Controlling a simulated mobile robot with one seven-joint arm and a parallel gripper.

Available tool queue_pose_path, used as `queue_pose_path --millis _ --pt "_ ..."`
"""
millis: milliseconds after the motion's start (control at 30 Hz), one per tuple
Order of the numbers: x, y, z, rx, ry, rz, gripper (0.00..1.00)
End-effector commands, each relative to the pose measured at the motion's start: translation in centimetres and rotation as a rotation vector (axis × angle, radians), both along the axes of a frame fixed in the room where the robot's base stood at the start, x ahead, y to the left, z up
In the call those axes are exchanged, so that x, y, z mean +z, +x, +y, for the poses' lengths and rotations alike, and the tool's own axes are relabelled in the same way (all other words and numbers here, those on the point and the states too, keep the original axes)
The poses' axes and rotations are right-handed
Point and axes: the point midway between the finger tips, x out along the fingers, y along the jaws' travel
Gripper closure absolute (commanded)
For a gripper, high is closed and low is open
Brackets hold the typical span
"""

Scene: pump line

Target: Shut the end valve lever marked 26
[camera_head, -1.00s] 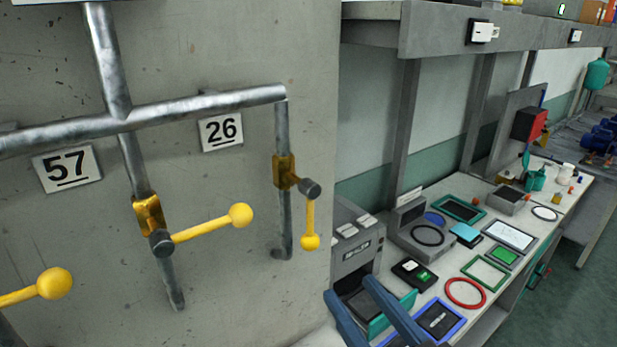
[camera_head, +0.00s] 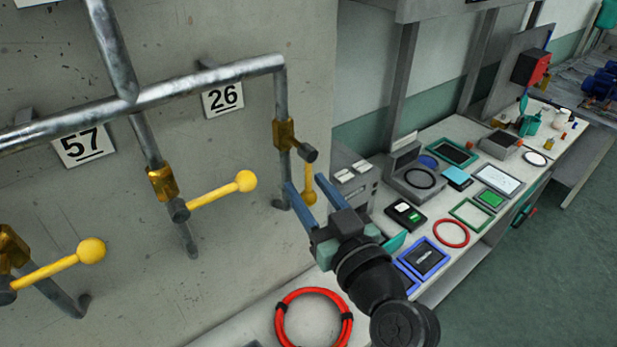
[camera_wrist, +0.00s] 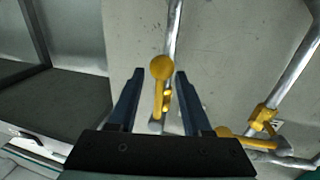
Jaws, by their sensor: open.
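The end valve has a brass body (camera_head: 284,134) on the vertical pipe at the right end of the line, near the plate marked 26 (camera_head: 223,98). Its yellow lever (camera_head: 309,184) hangs down along the pipe, with a ball at its lower end. My gripper (camera_head: 306,190) is open, its two blue fingers pointing up at the lever and partly in front of it. In the wrist view the lever's yellow ball (camera_wrist: 161,67) shows between the open fingertips (camera_wrist: 158,75). I cannot tell the depth gap between fingers and lever.
A neighbouring valve lever (camera_head: 220,193) points right, near plate 57 (camera_head: 83,146). Another yellow lever (camera_head: 60,264) is at lower left. A bench (camera_head: 420,272) with several trays and rings stands at right. A red hose coil (camera_head: 313,293) lies below my gripper.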

Motion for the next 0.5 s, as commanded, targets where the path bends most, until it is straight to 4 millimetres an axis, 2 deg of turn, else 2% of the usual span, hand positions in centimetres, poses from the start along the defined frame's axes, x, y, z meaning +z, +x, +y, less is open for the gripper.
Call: queue_pose_path --millis 367,500 --pt "-0.06 0.64 0.33 0.000 -0.001 0.000 0.51" --pt "-0.05 0.62 0.32 0.000 -0.001 0.000 0.73"
